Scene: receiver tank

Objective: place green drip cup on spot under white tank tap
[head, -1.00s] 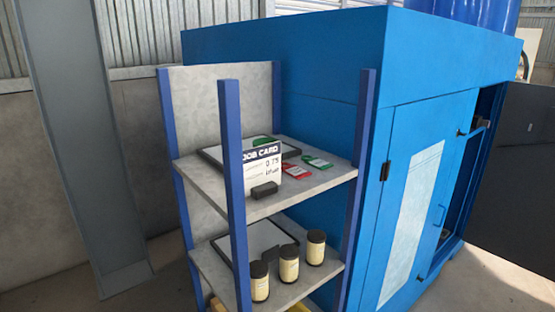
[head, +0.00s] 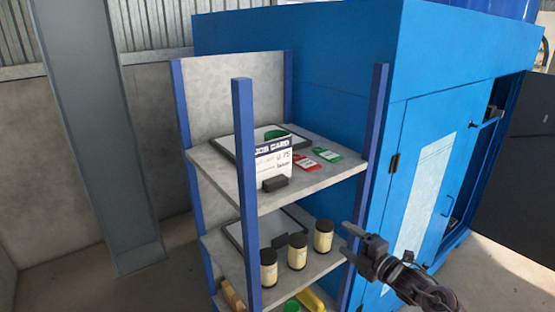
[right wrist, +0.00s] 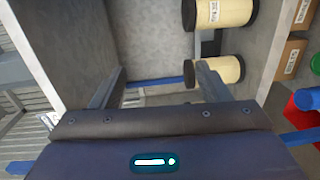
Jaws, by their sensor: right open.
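A green object (head: 292,305) shows at the bottom edge of the head view on the lowest shelf; only its top shows, so I cannot tell if it is the drip cup. Another green object (head: 277,134) is partly hidden behind the job card on the top shelf. My right gripper (head: 348,241) is open and empty, to the right of the shelf unit near its middle shelf. In the right wrist view its fingers (right wrist: 155,88) point toward the shelves, with a green thing (right wrist: 315,64) at the right edge. The white tank tap and its spot are not in view. My left gripper is not in view.
The grey shelf unit (head: 215,165) has blue posts. Several labelled jars (head: 298,252) stand on its middle shelf. The job card (head: 273,164), a red tag (head: 305,162) and a green tag (head: 327,154) are on top. A blue cabinet (head: 310,45) stands behind.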

